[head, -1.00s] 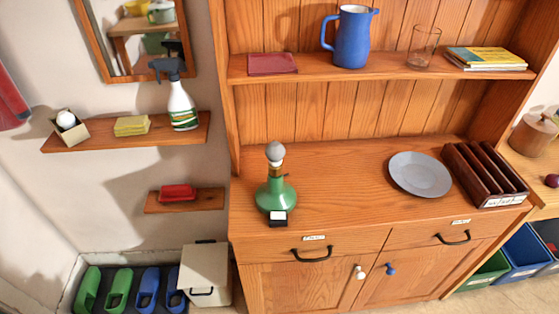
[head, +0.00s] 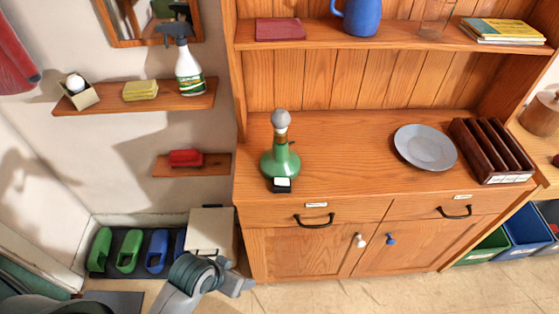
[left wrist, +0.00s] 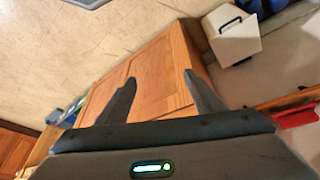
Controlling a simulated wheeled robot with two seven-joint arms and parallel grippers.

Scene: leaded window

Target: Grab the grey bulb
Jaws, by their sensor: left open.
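The grey bulb (head: 280,118) sits upright on top of a green lamp base (head: 280,160), which stands on the left part of the wooden sideboard top. A small black and white block (head: 281,184) is at the lamp's front. My left gripper (head: 240,284) is low in front of the sideboard's left end, well below the bulb and apart from it. In the left wrist view its two fingers (left wrist: 158,88) are spread and empty, with the cabinet front between them. The bulb does not show in the left wrist view. My right gripper is not in view.
A grey plate (head: 425,147) and a dark slotted rack (head: 491,150) stand right of the lamp, with bare wood between. Left are wall shelves with a spray bottle (head: 189,75) and a red item (head: 186,157). A cream box (head: 211,230) stands on the floor.

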